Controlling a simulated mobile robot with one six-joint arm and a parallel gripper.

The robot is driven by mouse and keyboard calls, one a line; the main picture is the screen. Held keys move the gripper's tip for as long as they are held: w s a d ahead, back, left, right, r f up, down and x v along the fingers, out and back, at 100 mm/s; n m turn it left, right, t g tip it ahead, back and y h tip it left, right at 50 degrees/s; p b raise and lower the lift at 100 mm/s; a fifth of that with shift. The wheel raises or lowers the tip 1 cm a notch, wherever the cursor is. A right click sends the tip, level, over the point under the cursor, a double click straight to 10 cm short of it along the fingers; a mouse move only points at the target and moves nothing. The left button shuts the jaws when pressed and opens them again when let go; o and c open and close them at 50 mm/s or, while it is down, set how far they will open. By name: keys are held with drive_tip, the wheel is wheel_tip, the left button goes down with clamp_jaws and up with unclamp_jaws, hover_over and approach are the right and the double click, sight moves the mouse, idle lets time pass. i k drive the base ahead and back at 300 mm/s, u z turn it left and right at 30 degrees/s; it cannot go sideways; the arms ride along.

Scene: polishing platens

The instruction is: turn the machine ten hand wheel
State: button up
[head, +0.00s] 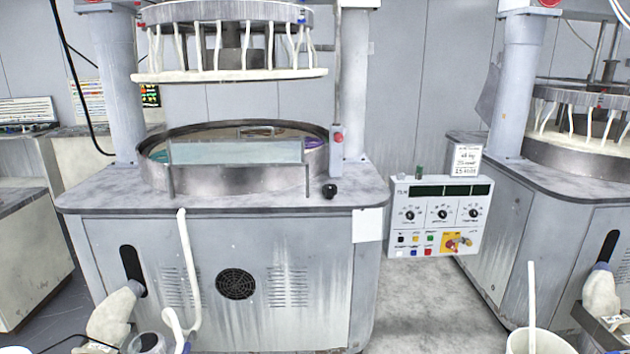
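A grey polishing machine (300,235) stands in the middle, with a round metal basin (240,187) on top and a raised upper plate (230,75) above it. I cannot make out a hand wheel for certain. A small black knob (330,191) sits on the machine's top at the right of the basin. A control panel (436,235) hangs at its right side, with a dark display, several dials, coloured buttons and a red handle on a yellow plate (457,244). The lettering is too small to tell the machine's number. My gripper is not in view.
A second machine (540,220) stands at the right, and a grey floor gap (420,300) lies between the two. A white bucket (540,342) with a stick is at the bottom right. A pale hose (187,265) hangs down the middle machine's front.

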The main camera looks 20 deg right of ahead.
sight(329, 190)
drive_tip(key=u, duration=0.55)
drive_tip(key=i, duration=1.05)
drive_tip(key=u, duration=0.45)
